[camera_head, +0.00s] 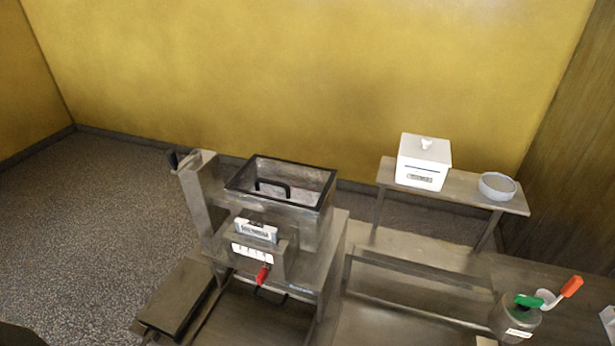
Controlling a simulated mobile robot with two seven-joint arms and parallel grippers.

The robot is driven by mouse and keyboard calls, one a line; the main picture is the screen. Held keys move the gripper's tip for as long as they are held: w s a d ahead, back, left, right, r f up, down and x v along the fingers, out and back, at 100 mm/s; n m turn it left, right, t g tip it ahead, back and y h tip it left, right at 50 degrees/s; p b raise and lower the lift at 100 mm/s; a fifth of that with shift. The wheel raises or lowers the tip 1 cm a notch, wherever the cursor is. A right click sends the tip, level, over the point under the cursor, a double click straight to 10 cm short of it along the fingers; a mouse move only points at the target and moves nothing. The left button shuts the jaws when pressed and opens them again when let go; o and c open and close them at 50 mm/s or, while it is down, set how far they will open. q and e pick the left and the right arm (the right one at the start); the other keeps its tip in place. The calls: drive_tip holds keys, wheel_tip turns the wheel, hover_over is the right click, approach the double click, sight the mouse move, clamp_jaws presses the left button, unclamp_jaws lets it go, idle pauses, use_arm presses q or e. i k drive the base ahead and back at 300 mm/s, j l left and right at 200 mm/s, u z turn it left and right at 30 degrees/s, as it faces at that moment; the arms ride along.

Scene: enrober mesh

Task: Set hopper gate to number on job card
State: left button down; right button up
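The hopper (318,222) is an open-topped metal box with a dark rim and a dark handle inside, standing on a metal machine left of centre. A small red-tipped lever (263,275) points down at its front, below a white scale plate (252,253) with marks too small to read. A pale label (256,231) sits above the scale; its print is unreadable. I cannot tell whether it is the job card, and no other card is clearly readable. Neither of my grippers is in view.
A raised metal shelf (458,188) at the right carries a white lidded box (424,163) and a grey bowl (497,187). A metal pot (514,322) with green- and red-handled tools stands at lower right. A flat tray (177,297) lies at lower left.

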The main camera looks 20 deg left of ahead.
sight(263, 274)
drive_tip(key=u, duration=0.75)
drive_tip(key=k+l+u, duration=0.1)
drive_tip(key=k+z, duration=0.15)
drive_tip(key=z, duration=2.35)
drive_tip(key=i, duration=0.4)
drive_tip(key=u, duration=2.7)
